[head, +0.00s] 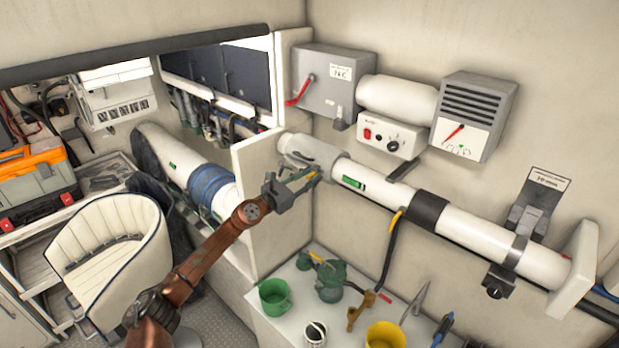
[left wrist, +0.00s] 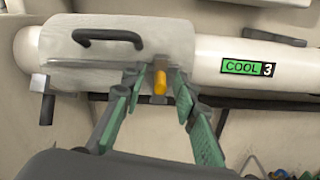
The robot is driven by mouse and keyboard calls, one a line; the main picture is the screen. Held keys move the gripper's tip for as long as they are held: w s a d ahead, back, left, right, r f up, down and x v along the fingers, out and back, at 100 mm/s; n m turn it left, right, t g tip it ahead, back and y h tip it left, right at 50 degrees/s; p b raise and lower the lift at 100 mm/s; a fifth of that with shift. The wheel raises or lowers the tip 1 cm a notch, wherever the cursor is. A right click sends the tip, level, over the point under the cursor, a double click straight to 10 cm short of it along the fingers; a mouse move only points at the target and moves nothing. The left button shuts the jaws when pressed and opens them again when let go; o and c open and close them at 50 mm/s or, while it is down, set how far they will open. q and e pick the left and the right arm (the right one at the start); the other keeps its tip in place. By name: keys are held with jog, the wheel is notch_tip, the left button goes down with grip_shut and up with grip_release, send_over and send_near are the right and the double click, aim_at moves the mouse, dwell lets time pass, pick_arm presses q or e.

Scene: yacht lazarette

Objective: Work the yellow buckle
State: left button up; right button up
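The yellow buckle (left wrist: 160,82) hangs at the lower edge of a grey cover (left wrist: 120,42) on the white pipe. The cover has a black handle (left wrist: 108,38). In the head view the cover (head: 312,150) wraps the pipe's left end, and a small bit of yellow shows beside the gripper tips. My left gripper (left wrist: 157,84) is open, with its green fingers on either side of the buckle and a gap showing on both sides. The left gripper (head: 304,178) also shows in the head view, just below the cover. My right gripper is not in view.
The white pipe (head: 460,222) runs right along the wall, with a green label (left wrist: 245,67) reading COOL 3. A heater box (head: 473,115) is above it. A bench below holds a green bucket (head: 273,297) and a yellow cup (head: 385,335). A white seat (head: 110,250) stands at left.

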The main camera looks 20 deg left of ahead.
pick_arm(q)
jog(key=shift+c, duration=0.5)
grip_shut()
